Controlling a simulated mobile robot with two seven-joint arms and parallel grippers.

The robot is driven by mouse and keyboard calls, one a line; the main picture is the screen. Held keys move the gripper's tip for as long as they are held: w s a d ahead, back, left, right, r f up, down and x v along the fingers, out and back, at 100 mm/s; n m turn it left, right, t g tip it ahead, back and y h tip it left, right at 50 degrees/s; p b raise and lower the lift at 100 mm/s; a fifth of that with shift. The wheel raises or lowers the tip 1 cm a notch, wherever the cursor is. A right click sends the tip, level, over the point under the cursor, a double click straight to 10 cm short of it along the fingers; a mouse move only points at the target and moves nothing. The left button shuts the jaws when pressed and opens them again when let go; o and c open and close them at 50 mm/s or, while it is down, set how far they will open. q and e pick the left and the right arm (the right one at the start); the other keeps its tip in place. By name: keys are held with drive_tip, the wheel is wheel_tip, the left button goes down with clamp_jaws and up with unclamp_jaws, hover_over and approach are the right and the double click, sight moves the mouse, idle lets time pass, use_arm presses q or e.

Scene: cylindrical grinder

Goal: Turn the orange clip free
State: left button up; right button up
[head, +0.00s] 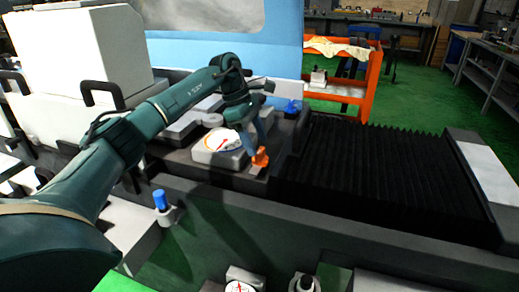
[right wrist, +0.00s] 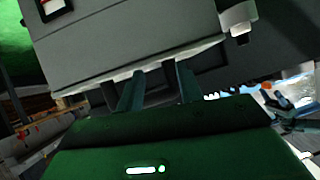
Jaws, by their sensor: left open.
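The orange clip (head: 261,157) stands on the dark machine bed, just right of a pale block with a round dial (head: 222,141). My left gripper (head: 257,138) is open, fingers pointing down, directly above and behind the clip. Its fingertips are close to the clip's top; I cannot tell whether they touch it. My right gripper (right wrist: 158,80) shows only in the right wrist view. Its two fingers are apart with nothing visible between them, in front of a grey machine panel (right wrist: 130,45).
A black ribbed bellows cover (head: 375,165) lies right of the clip. A blue knob (head: 292,107) is behind it and a blue-topped post (head: 161,200) is at the front left. A big white housing (head: 85,50) is at the back left. An orange cart (head: 345,80) stands behind.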

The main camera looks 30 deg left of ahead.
use_arm(q)
drive_tip(key=v, duration=0.9)
drive_tip(key=shift+r, duration=0.2)
